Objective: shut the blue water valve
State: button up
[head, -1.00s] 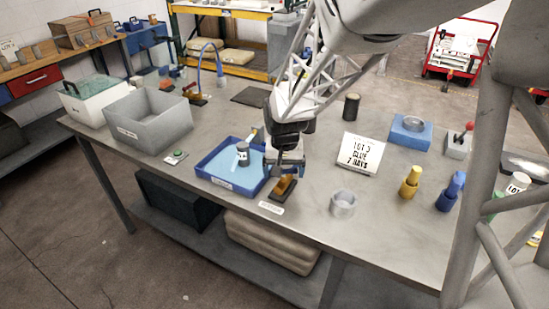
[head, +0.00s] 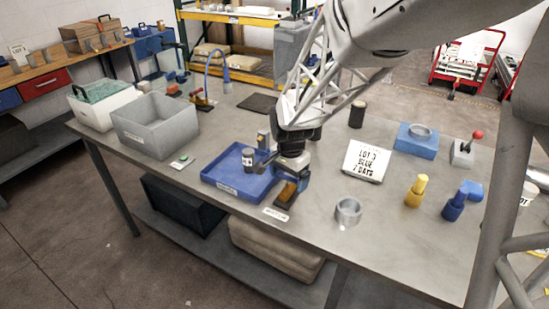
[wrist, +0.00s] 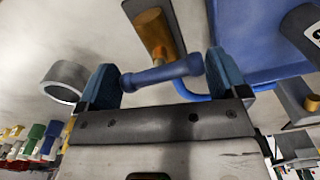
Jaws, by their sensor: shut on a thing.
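The water valve has an orange-brown body (head: 287,192) on a dark base beside the blue tray, near the table's front edge. In the wrist view the body (wrist: 154,33) is at the top, with a blue handle (wrist: 160,74) below it. My gripper (head: 292,168) is low over the valve. In the wrist view its blue-padded fingers (wrist: 160,78) are shut on the handle, one at each end. The handle lies crosswise to the body. A blue pipe (wrist: 190,94) curves toward the tray. In the head view my gripper hides most of the handle.
The blue tray (head: 222,183) holds a dark labelled jar (head: 248,158). A metal ring (head: 348,211) and a sign (head: 367,160) stand right of the valve. Yellow (head: 416,191) and blue (head: 454,206) bottle-like pieces stand farther right. A grey bin (head: 156,125) is at left.

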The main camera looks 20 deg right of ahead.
aim_at(289, 177)
dwell(0.3)
jog(key=o, duration=0.6)
jog(key=shift+c, duration=0.2)
jog(key=shift+r, duration=3.9)
